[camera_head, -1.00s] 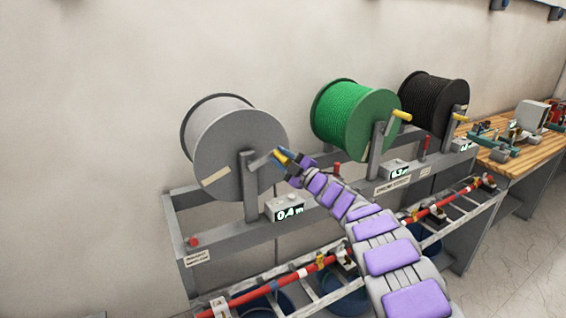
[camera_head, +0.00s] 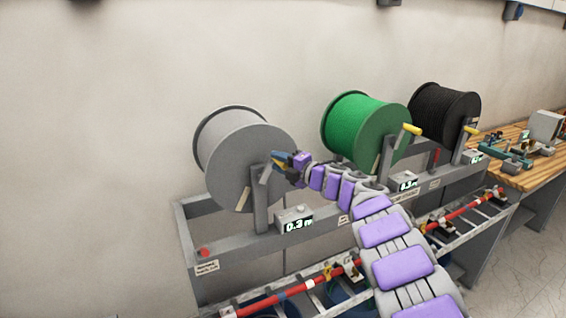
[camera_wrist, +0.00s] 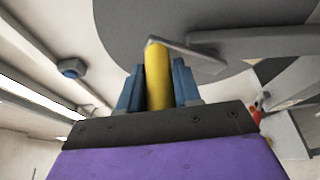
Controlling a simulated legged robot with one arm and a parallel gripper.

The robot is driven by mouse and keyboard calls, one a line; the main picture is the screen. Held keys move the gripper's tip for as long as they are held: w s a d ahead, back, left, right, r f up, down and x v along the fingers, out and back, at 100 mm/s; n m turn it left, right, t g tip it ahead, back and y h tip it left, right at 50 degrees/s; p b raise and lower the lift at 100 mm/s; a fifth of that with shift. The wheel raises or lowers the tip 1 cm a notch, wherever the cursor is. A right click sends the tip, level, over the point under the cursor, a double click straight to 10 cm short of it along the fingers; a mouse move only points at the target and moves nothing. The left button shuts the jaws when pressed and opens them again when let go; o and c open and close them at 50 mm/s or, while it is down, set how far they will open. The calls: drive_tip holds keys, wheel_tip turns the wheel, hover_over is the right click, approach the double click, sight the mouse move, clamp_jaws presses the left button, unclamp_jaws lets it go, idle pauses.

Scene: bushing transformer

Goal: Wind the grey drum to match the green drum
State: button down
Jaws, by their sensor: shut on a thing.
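The grey drum (camera_head: 238,165) stands on the rack at the left, with a tan strip on its face. Its crank arm (camera_head: 265,173) ends in a yellow handle (camera_wrist: 157,78). My gripper (camera_head: 280,160) is shut on this handle, with blue fingers on both sides in the wrist view (camera_wrist: 158,85). In the head view my fingers mostly hide the handle. The display (camera_head: 297,224) beside the grey drum reads 0.3 m. The green drum (camera_head: 365,128) stands to its right with a free yellow handle (camera_head: 412,129). Its display (camera_head: 407,182) seems to read 8.3.
A black drum (camera_head: 445,112) with a yellow handle stands farther right, next to a wooden bench (camera_head: 530,168) with tools. A red button (camera_head: 204,252) sits at the rack's left end. A red bar (camera_head: 300,290) runs along the lower front of the rack.

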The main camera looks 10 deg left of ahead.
drive_tip(key=shift+s+a+f, duration=0.1)
drive_tip(key=shift+s+a, duration=0.05)
drive_tip(key=shift+a, duration=0.1)
idle(0.3)
drive_tip(key=c, duration=1)
unclamp_jaws()
drive_tip(key=shift+s, duration=0.1)
drive_tip(key=shift+o, duration=0.7)
drive_tip(key=shift+a, duration=0.1)
drive_tip(key=v, duration=1.7)
drive_tip(key=shift+d, duration=0.25)
